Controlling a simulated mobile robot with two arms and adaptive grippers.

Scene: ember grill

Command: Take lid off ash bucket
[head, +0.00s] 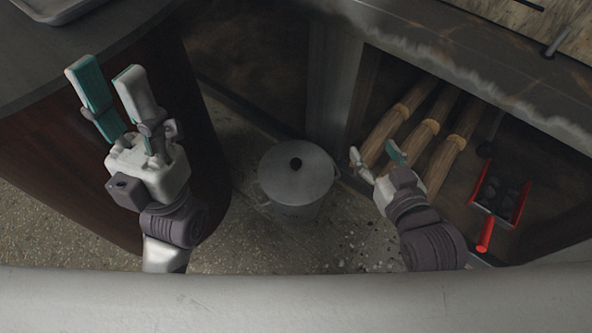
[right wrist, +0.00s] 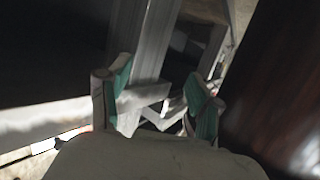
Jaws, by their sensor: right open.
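The ash bucket (head: 297,211) is a grey metal pail standing on the floor between my two arms in the head view. Its round grey lid (head: 296,180) with a dark knob (head: 295,163) sits on top of it. My left gripper (head: 97,72) is open and empty, up and to the left of the bucket, over the dark wooden counter side. My right gripper (head: 376,156) is open and empty, to the right of the bucket and apart from it. The right wrist view shows its spread fingers (right wrist: 157,95); I cannot make out the bucket there.
Several wooden logs (head: 399,124) lie in the recess on the right, beyond my right gripper. A red-edged scoop (head: 501,193) with dark coals lies at the far right. A dark counter (head: 60,55) stands at the left. Small debris is scattered on the floor by the bucket.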

